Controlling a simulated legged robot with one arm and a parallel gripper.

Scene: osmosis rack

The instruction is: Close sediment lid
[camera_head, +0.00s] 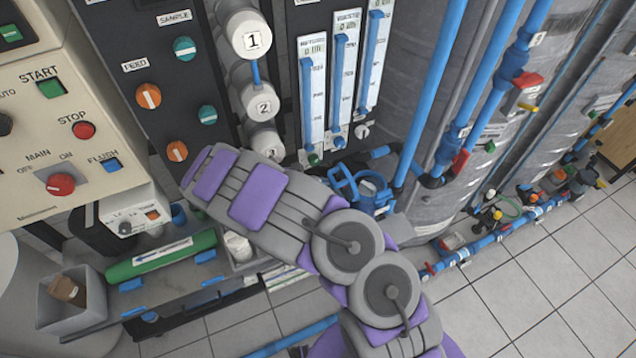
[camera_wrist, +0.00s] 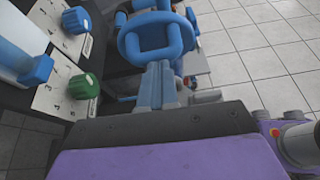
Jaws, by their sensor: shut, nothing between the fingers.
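A blue ring-shaped part (camera_wrist: 157,38), which looks like the sediment lid, lies just past the fingertips in the wrist view. I cannot tell for certain that it is the lid, or how far open it is. In the head view, a blue ring-shaped fitting (camera_head: 360,190) shows low beside the rack, partly behind my arm. My gripper (camera_wrist: 158,68) is shut and empty, its narrow fingers pointing at the ring's near edge. I cannot tell whether they touch it. In the head view I cannot make out the fingers.
A panel with a green knob (camera_wrist: 83,86) and a blue knob (camera_wrist: 76,20) stands left of the fingers. In the head view, flow meters (camera_head: 343,75) stand above the fitting. Blue pipes (camera_head: 432,90) and a grey tank (camera_head: 400,70) stand right. Tiled floor (camera_head: 560,290) is clear at lower right.

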